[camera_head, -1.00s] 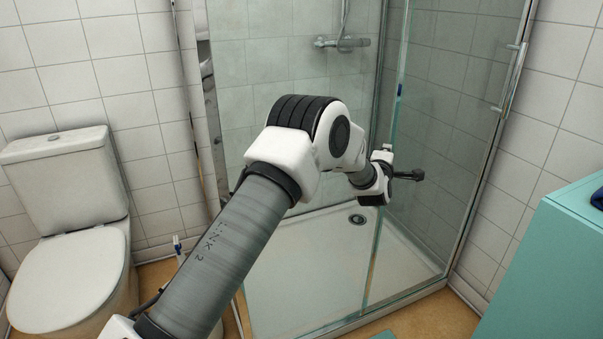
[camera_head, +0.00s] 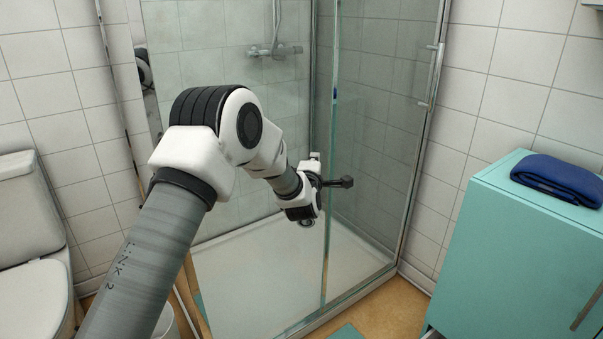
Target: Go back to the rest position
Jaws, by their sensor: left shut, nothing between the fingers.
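My left arm comes in from the lower left and reaches across in front of the shower. My left gripper (camera_head: 346,182) is at the arm's far end, pointing right, small and dark. It is shut and empty, in front of the shower glass in the picture. I cannot tell how far it is from the glass. My right gripper is not in view.
The glass shower cabin (camera_head: 385,130) stands ahead, with a white tray (camera_head: 250,262) and a vertical door handle (camera_head: 433,75). A toilet (camera_head: 32,290) is at the left. A teal cabinet (camera_head: 490,255) at the right bears a folded blue towel (camera_head: 558,180). Some orange floor is clear before it.

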